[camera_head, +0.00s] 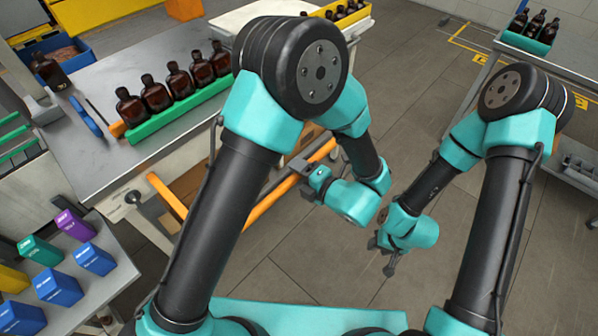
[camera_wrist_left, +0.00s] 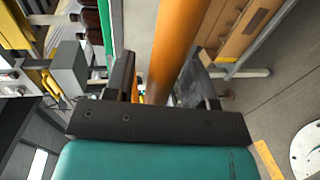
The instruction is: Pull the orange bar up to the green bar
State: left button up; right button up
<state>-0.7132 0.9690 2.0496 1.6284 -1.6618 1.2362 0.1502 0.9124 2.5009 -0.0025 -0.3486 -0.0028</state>
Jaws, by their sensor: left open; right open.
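The orange bar (camera_head: 272,199) runs diagonally below the table's front, partly hidden behind my left arm. The green bar (camera_head: 180,111) lies along the table's edge, in front of a row of amber bottles (camera_head: 157,94). My left gripper (camera_head: 306,176) is open near the orange bar's right part. In the left wrist view the orange bar (camera_wrist_left: 178,40) passes between the open fingers of my left gripper (camera_wrist_left: 165,85); I cannot tell whether they touch it. The green bar (camera_wrist_left: 105,28) shows there at upper left. My right gripper (camera_head: 384,252) is open and empty above the floor.
Another orange strut (camera_head: 166,195) slants below the table (camera_head: 95,165). Blue, green and purple boxes (camera_head: 95,259) stand at lower left. A metal cart (camera_head: 575,65) with a bottle tray stands at upper right. The floor between is clear.

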pick_arm(q)
jog(key=shift+r, duration=0.15)
jog(key=shift+r, duration=0.65)
jog(key=o, duration=0.4)
notch_tip(320, 180, up, 2)
jog(key=shift+s+r, duration=0.1)
jog(key=shift+r, duration=0.05)
jog(key=s, duration=0.5)
jog(key=s+d, duration=0.1)
jog(key=s, duration=0.4)
jog(key=s+r, duration=0.1)
jog(key=s, duration=0.4)
jog(key=shift+s+d, duration=0.15)
jog(key=shift+s, duration=0.25)
jog(key=c, duration=0.4)
